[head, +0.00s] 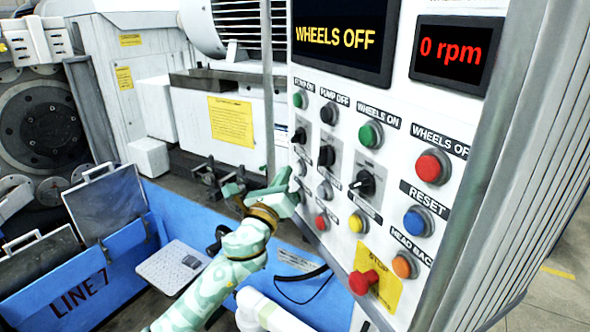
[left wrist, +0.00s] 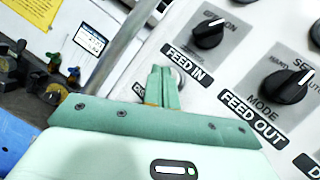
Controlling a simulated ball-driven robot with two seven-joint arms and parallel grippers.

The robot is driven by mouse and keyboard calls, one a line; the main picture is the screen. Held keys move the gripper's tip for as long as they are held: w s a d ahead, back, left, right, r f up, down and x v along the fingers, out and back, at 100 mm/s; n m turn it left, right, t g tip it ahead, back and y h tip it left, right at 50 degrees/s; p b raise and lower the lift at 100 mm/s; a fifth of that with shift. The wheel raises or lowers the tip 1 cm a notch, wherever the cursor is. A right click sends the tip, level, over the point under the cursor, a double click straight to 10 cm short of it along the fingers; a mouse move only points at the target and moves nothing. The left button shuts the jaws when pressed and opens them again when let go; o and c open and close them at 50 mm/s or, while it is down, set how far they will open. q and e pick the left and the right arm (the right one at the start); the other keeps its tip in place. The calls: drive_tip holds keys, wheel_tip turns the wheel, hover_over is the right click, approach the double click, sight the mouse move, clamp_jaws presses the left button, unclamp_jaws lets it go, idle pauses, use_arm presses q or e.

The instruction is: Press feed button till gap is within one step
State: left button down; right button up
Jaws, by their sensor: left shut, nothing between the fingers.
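The control panel (head: 395,130) fills the right of the head view. My left gripper (head: 287,190) is shut and empty, with its fingertips close to the panel's lower left buttons. My right gripper is not in view.
The panel screen (head: 335,38) reads WHEELS OFF and the speed display (head: 455,50) reads 0 rpm. A red stop button (head: 364,282) stands out below. A small display (left wrist: 89,40) is too small to read. A blue LINE 7 bin (head: 85,290) is at lower left.

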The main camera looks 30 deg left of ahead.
use_arm(q)
drive_tip(key=shift+w+d, duration=0.3)
drive_tip(key=shift+w, duration=0.1)
idle(1.0)
drive_tip(key=shift+s, duration=0.1)
drive_tip(key=shift+s+a, duration=0.5)
drive_tip(key=shift+s, duration=0.1)
idle(0.3)
drive_tip(key=shift+s+a+p, duration=0.3)
drive_tip(key=shift+s+a, duration=0.5)
drive_tip(key=shift+s, duration=0.2)
drive_tip(key=shift+s+a+p, duration=0.25)
drive_tip(key=shift+s+a, duration=0.5)
drive_tip(key=shift+s, duration=0.25)
idle(1.1)
